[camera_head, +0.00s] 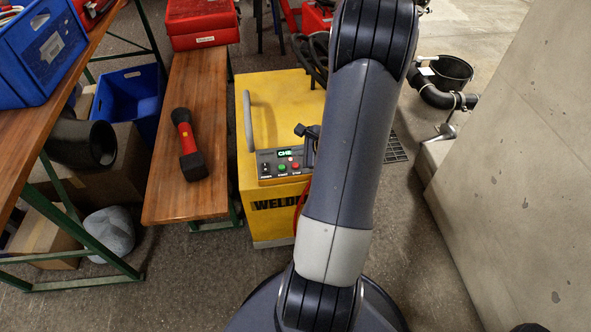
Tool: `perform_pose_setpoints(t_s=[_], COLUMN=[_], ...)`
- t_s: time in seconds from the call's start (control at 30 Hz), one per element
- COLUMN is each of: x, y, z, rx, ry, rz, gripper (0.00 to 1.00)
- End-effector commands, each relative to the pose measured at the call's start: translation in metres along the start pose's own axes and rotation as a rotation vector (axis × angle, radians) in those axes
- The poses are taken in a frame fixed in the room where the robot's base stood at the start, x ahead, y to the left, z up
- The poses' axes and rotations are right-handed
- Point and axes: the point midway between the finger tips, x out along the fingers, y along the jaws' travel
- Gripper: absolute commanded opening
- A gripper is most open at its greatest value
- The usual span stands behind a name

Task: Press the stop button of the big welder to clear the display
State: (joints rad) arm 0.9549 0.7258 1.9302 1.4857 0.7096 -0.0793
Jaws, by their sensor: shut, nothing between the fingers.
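The big welder (258,212) is a yellow box with a grey handle and "WELD" lettering on its front, left of my arm. Its sloped black control panel (265,182) faces me. A lit green display (285,154) shows text beginning "CHE"; the rest is hard to read. Below it are a green button (282,169) and the red stop button (295,165). My gripper (308,158) is a dark shape at the panel's right edge, partly hidden by my arm. It is shut and empty, close to the red button; I cannot tell whether it touches.
A wooden bench (188,192) with a red-and-black tool (188,145) and a red case (203,35) stands left of the welder. Hoses (312,57) lie behind it. A concrete wall (530,150) closes the right side. The floor between (425,240) is clear.

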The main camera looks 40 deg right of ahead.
Motion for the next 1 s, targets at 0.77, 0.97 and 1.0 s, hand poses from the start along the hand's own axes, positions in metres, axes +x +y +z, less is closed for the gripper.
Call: perform_pose_setpoints(t_s=[0.77, 0.97, 1.0], x=[0.020, 0.020, 0.020], y=[0.014, 0.014, 0.014], z=[-0.014, -0.014, -0.014], rx=[0.000, 0.000, 0.000], ry=[0.000, 0.000, 0.000], rz=[0.000, 0.000, 0.000], gripper=[0.00, 0.00, 0.00])
